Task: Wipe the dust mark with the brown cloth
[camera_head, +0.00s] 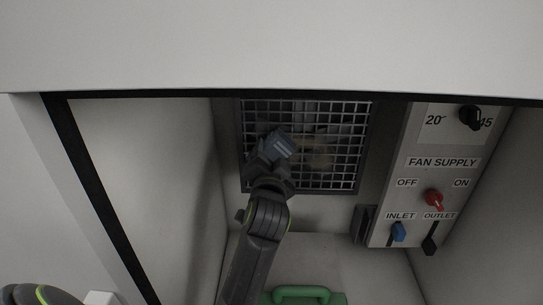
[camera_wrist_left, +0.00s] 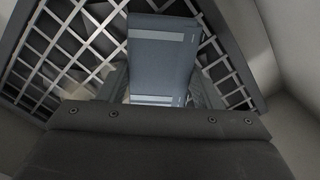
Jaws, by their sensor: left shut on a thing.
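My left gripper (camera_head: 268,158) is in front of the metal grille (camera_head: 245,178) on the back wall. It is shut on a blue-grey block-like piece (camera_head: 283,142); no brown cloth shows. In the left wrist view the piece (camera_wrist_left: 160,62) sits between the fingers (camera_wrist_left: 160,88) and has pale lines across it. A faint brownish dust mark (camera_head: 318,153) shows at the grille's middle, just right of the held piece. I cannot tell whether the piece touches the grille. My right gripper is not in view.
A sloped panel (camera_head: 412,185) on the right carries a black knob (camera_head: 470,118), red knob (camera_head: 433,198), blue lever (camera_head: 398,232) and dark lever (camera_head: 430,245). A green handle (camera_head: 301,292) is at the bottom. The recess has side walls and a dark upper edge (camera_head: 300,96).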

